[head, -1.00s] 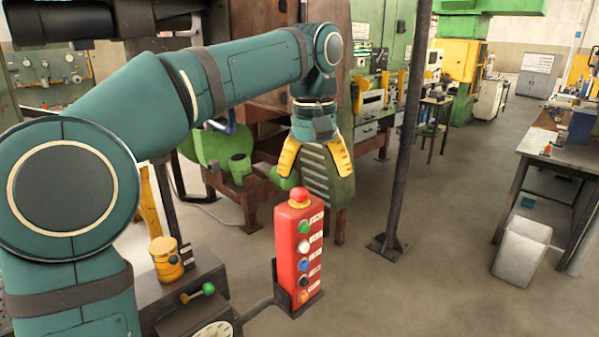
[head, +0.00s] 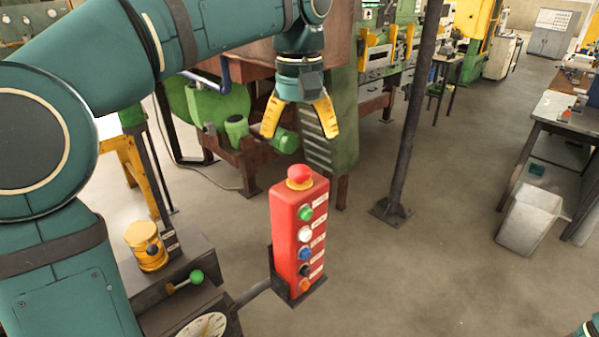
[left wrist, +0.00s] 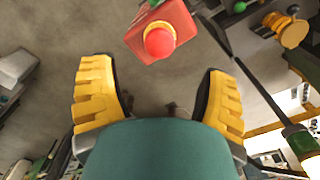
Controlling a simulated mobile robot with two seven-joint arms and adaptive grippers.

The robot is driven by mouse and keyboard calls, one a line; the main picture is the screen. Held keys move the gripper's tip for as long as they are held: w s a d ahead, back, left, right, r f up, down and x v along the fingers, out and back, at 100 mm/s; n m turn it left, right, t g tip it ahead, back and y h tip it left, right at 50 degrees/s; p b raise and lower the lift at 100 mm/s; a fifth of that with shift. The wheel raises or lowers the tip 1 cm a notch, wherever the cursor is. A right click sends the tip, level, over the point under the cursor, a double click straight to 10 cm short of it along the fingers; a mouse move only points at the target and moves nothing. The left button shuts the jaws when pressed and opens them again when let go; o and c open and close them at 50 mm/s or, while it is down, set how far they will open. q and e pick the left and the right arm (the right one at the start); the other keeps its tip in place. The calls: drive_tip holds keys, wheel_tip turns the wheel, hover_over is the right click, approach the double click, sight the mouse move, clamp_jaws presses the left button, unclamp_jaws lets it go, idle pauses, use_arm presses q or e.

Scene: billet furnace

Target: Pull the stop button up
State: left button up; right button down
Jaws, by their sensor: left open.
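The stop button (head: 300,174) is a red mushroom head on a yellow collar. It sits on top of a red control box (head: 288,238) with several coloured buttons down its front. My left gripper (head: 299,137) points down with its yellow fingers spread, above the stop button and apart from it. In the left wrist view the stop button (left wrist: 160,42) shows beyond the open fingers, near the top centre, with nothing between the fingers. My right gripper is not in view; only a bit of teal shows at the lower right corner of the head view.
A grey console with a yellow cylinder (head: 146,246), a green-knobbed lever (head: 196,277) and a dial (head: 203,331) stands left of the box. A dark post (head: 409,125) rises behind on the right. A workbench (head: 560,110) and a pale bin (head: 530,220) stand farther right.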

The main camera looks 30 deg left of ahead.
sight(299, 168)
use_arm(q)
wheel_tip(299, 168, down, 7)
drive_tip(key=shift+f+b, duration=0.1)
drive_tip(key=shift+b, duration=0.6)
